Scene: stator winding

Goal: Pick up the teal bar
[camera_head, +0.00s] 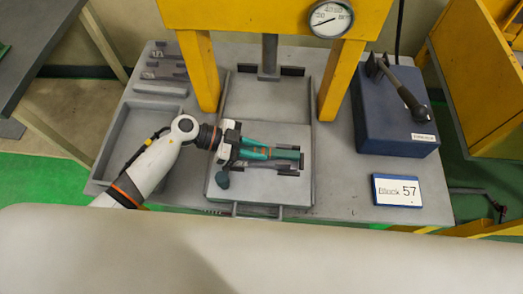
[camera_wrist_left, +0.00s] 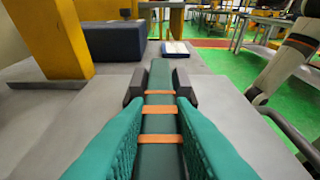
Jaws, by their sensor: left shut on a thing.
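The teal bar (camera_head: 287,154) lies level on the grey plate under the yellow press frame, its far end between two dark holder blocks. In the left wrist view the bar (camera_wrist_left: 159,125) runs straight ahead, dark green with orange bands, between the dark blocks (camera_wrist_left: 183,88). My left gripper (camera_head: 262,153) comes in from the left with teal ribbed fingers. In the wrist view the fingers (camera_wrist_left: 158,115) press on both sides of the bar's near part, shut on it. Whether the bar is clear of the plate cannot be told. My right gripper is in neither view.
Yellow press legs (camera_head: 331,82) stand behind the plate (camera_head: 230,190), with a gauge (camera_head: 331,19) above. A blue box with a lever (camera_head: 392,120) and a "Block 57" sign (camera_head: 397,190) are to the right. An empty grey tray (camera_head: 140,128) is at left.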

